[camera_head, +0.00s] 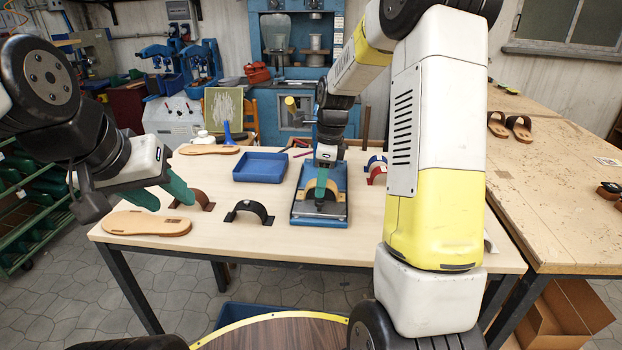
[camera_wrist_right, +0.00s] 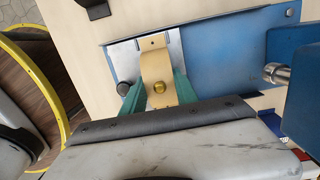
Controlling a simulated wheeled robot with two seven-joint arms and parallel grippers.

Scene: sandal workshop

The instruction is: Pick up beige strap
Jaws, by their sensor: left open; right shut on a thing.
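The beige strap (camera_head: 334,189) is on the blue fixture (camera_head: 301,222) in the middle of the table. In the right wrist view the beige strap (camera_wrist_right: 155,68) shows a brass stud and lies over a grey metal plate. My right gripper (camera_head: 322,188) points down at it, its green fingers (camera_wrist_right: 158,95) on either side, shut on the strap. I cannot tell whether the strap is clear of the plate. My left gripper (camera_head: 168,195) is open and empty, above the table's left part near a tan sole (camera_head: 146,223).
A black strap (camera_head: 250,210) and a brown strap (camera_head: 197,198) stand left of the fixture. A blue tray (camera_head: 261,167) lies behind them. Red and blue straps (camera_head: 376,170) are to the right. Another sole (camera_head: 209,149) lies at the back left.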

